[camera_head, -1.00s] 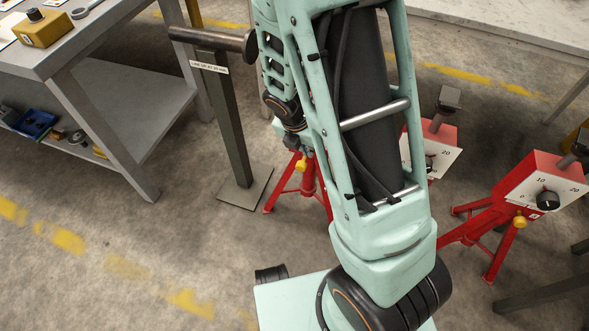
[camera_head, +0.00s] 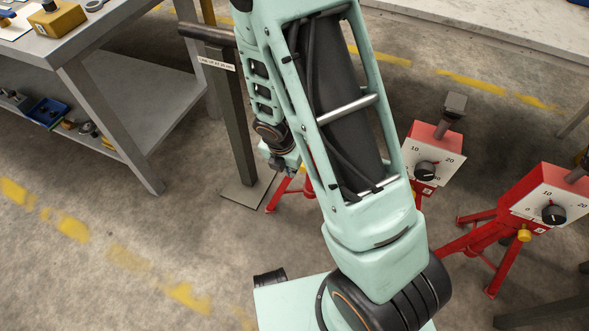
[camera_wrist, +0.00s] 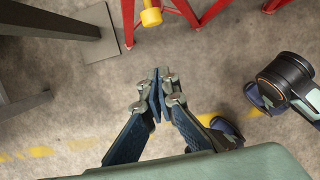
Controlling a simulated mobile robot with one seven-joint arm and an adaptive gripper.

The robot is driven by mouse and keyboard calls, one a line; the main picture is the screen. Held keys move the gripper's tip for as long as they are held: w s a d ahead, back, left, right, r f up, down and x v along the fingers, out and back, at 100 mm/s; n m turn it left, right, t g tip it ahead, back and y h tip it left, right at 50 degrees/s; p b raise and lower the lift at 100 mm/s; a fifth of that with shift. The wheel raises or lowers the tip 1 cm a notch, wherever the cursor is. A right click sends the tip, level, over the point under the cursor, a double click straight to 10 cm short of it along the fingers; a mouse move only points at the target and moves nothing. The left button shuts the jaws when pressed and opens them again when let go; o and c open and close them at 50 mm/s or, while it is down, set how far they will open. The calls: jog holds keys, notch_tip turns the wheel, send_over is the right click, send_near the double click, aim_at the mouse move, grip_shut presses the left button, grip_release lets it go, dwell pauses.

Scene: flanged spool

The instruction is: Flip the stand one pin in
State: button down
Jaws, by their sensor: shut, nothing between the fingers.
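My gripper (camera_wrist: 160,90) is shut and empty in the wrist view, its fingertips over bare floor. A yellow pin knob (camera_wrist: 151,17) on a red stand (camera_wrist: 180,8) shows at the top of that view, apart from the fingertips. In the head view, red legs (camera_head: 284,192) show below my gripper end, and my arm hides the rest of that stand. A red stand box (camera_head: 433,150) with a black dial stands right of my arm. Another red stand (camera_head: 545,195) with a dial and a yellow pin knob (camera_head: 524,235) is farther right. I cannot read the stand numbers.
A dark post (camera_head: 238,130) with a crossbar and flat base plate (camera_head: 248,192) stands close left of my gripper. A grey workbench (camera_head: 105,50) with a lower shelf is at the left. Another table (camera_head: 500,25) is at the back right. Floor at the lower left is clear.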

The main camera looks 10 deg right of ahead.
jog(key=w+d+f+b, duration=0.3)
jog(key=w+f, duration=0.2)
jog(key=f, duration=0.3)
jog(key=shift+d+f, duration=0.35)
jog(key=shift+w+d+p, duration=0.4)
jog(key=shift+w+d, duration=0.15)
jog(key=shift+w, duration=0.2)
jog(key=shift+w+d+p, duration=0.4)
jog(key=shift+w+d, duration=0.15)
jog(key=shift+w, duration=0.15)
jog(key=shift+r, duration=0.1)
